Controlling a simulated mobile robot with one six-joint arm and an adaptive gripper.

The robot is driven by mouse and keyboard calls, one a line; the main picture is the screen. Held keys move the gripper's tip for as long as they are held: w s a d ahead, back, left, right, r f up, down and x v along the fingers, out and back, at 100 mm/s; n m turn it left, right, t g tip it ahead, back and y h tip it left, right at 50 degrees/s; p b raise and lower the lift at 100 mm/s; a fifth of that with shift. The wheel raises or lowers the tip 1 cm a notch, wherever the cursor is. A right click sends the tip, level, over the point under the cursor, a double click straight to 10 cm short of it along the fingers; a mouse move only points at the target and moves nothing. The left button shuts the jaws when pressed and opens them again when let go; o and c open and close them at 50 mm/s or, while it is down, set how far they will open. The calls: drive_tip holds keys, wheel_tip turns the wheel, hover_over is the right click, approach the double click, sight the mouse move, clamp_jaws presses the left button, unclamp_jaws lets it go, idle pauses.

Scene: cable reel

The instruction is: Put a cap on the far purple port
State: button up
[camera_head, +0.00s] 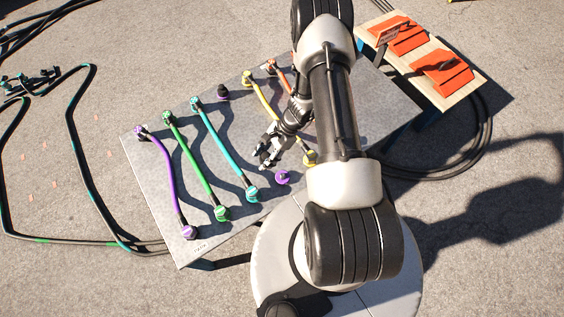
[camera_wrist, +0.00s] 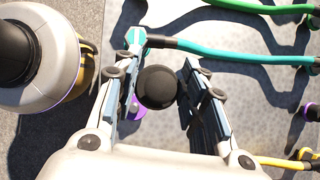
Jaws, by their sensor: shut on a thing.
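My gripper (camera_head: 266,157) is above the grey table, left of the arm. In the wrist view its two fingers (camera_wrist: 157,98) are shut on a round black cap (camera_wrist: 156,87). The cap is too small to make out in the head view. The far purple port (camera_head: 223,94) stands near the table's back edge between the teal and yellow cables, and looks dark on top. The near purple port (camera_head: 282,177) stands near the front edge. In the wrist view it shows (camera_wrist: 138,111) partly hidden behind the held cap and a finger.
Purple (camera_head: 165,178), green (camera_head: 192,160), teal (camera_head: 224,145), yellow (camera_head: 266,103) and orange (camera_head: 283,76) cables cross the table (camera_head: 215,185). Orange holders (camera_head: 441,71) sit on a wooden stand at the back right. Loose black cables lie on the ground at left.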

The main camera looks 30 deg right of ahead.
drive_tip(key=s+d+f+m+t+h, duration=0.1)
drive_tip(key=s+d+f+m+t, duration=0.2)
drive_tip(key=d+f+m, duration=0.2)
drive_tip(key=b, duration=0.5)
hover_over(282, 175)
wheel_tip(282, 175, down, 6)
drive_tip(key=shift+d+f, duration=0.1)
drive_tip(key=shift+f, duration=1.3)
drive_tip(key=shift+f, duration=0.3)
drive_tip(key=o, duration=1.1)
drive_tip(key=v, duration=1.2)
drive_tip(key=shift+w, duration=0.15)
